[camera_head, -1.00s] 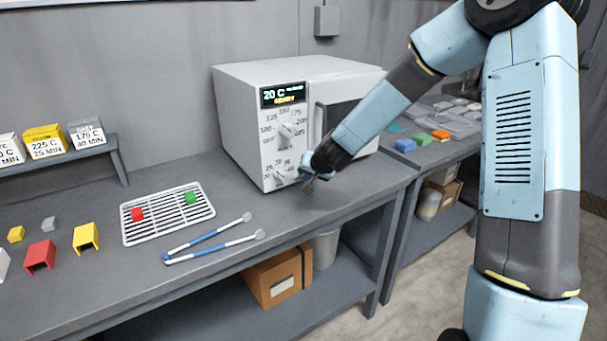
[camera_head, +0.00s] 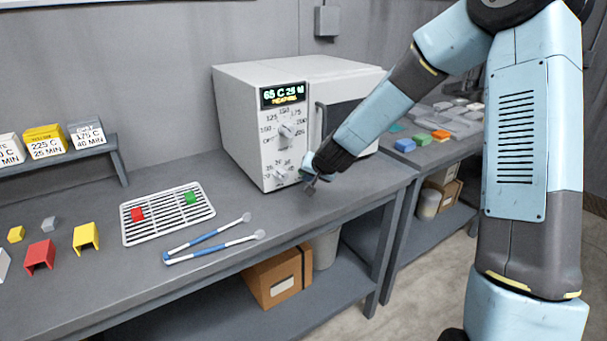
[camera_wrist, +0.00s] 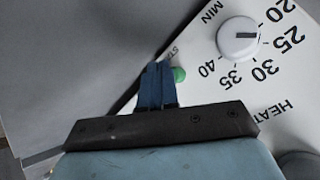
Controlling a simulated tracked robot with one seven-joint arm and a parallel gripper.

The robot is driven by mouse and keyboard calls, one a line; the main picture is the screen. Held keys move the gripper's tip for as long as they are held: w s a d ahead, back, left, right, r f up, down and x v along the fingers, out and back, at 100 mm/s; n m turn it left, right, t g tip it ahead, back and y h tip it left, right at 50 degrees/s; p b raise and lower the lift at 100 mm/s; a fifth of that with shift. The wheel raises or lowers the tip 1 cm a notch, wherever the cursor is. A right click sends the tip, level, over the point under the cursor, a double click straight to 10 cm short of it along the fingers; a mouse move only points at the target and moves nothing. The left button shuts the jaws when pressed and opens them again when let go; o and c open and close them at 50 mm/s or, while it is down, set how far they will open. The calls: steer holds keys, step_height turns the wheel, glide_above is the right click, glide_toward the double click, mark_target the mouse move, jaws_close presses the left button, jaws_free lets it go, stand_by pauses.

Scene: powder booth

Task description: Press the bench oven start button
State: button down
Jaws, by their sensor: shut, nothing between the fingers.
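The white bench oven (camera_head: 250,130) stands on the grey bench, with a lit display (camera_head: 283,95) reading about 65 C 25 M and a yellow line below that looks like "heating". Its temperature knob (camera_head: 286,134) and minute knob (camera_head: 281,174) are on the front panel. The minute knob also shows in the wrist view (camera_wrist: 238,38). The green start button (camera_wrist: 179,75) shows in the wrist view, beside my fingertips and partly hidden by them. My gripper (camera_wrist: 158,72) is shut and empty.
A white rack (camera_head: 167,229) with a red and a green block, and blue-white tongs (camera_head: 213,243), lie on the bench left of the gripper. Label bins (camera_head: 45,141) stand on a shelf at left. A second bench with coloured blocks (camera_head: 405,145) is at right.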

steer(key=shift+s+d, duration=0.15)
steer(key=shift+s, duration=0.15)
steer(key=shift+d, duration=0.1)
steer(key=shift+s+d, duration=0.45)
steer(key=shift+s, duration=0.25)
steer(key=shift+s+d, duration=0.4)
steer(key=shift+s, duration=0.25)
steer(key=shift+s+d, duration=0.45)
steer(key=shift+s, duration=0.25)
steer(key=s+d+r+h, duration=0.1)
steer(key=s+d+r, duration=0.5)
steer(key=s, duration=0.4)
steer(key=s+d+r+n+g+h, duration=0.1)
steer(key=s+d+r, duration=0.6)
steer(key=s+r, duration=0.2)
steer(key=s+d+r+g+h, duration=0.1)
steer(key=s+d+r+h, duration=0.1)
steer(key=s+d+r, duration=0.5)
steer(key=s, duration=0.6)
steer(key=shift+r+n, duration=0.35)
steer(key=shift+n, duration=0.05)
steer(key=shift+d, duration=0.1)
